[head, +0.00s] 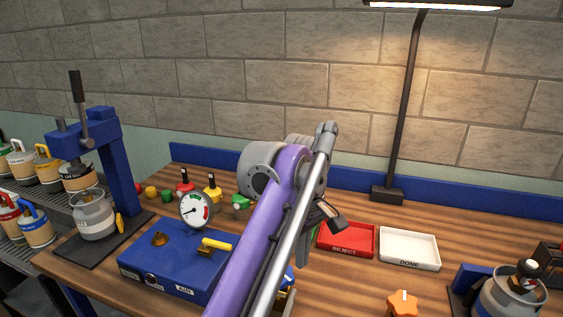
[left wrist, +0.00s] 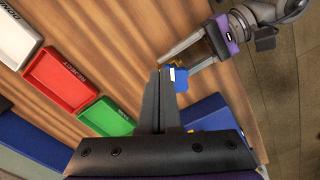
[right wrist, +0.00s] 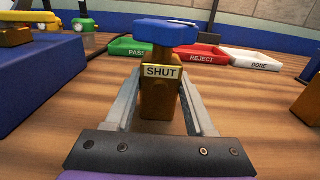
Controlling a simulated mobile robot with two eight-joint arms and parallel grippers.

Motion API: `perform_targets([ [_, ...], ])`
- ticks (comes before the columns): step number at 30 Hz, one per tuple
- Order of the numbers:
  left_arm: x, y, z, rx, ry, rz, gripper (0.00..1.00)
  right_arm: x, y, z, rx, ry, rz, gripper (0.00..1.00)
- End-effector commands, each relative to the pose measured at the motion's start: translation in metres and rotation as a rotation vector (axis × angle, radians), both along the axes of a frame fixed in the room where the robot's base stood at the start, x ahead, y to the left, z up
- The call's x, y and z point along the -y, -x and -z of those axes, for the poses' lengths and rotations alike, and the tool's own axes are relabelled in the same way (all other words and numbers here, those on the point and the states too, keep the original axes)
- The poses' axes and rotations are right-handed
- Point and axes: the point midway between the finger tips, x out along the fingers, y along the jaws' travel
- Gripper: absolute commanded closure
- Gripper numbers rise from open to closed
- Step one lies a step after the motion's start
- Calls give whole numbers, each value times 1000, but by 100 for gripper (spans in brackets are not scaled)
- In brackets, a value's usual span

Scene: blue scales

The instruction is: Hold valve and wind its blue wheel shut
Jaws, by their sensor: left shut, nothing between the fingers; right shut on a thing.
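The brass valve (right wrist: 160,102) stands upright between the fingers of my right gripper (right wrist: 160,88), which is shut on its body. Its blue wheel (right wrist: 178,32) is on top, above a tag reading SHUT. In the head view the wheel (head: 289,275) shows only partly behind my purple arm. My left gripper (head: 326,218) is shut and empty, higher up. In the left wrist view its closed fingers (left wrist: 162,72) point close to the blue wheel (left wrist: 180,82); I cannot tell whether they touch it. The right gripper (left wrist: 190,60) shows there too.
Red REJECT (head: 345,240) and white DONE (head: 410,249) trays lie behind; the green PASS tray (right wrist: 138,48) is beside them. A blue test box (head: 165,262) with gauge (head: 195,210) stands left. An orange knob (head: 402,303) sits at the front right.

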Motion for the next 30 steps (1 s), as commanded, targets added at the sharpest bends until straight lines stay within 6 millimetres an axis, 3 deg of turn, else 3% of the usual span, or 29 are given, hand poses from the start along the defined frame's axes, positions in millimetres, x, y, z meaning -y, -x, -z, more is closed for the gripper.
perform_targets([
  [12, 0, 0, 48, 0, 0, 0, 100, 0, 0, 0, 0, 0, 1, 100],
  [30, 0, 0, 55, 0, 0, 0, 100, 0, 0, 0, 0, 0, 1, 100],
])
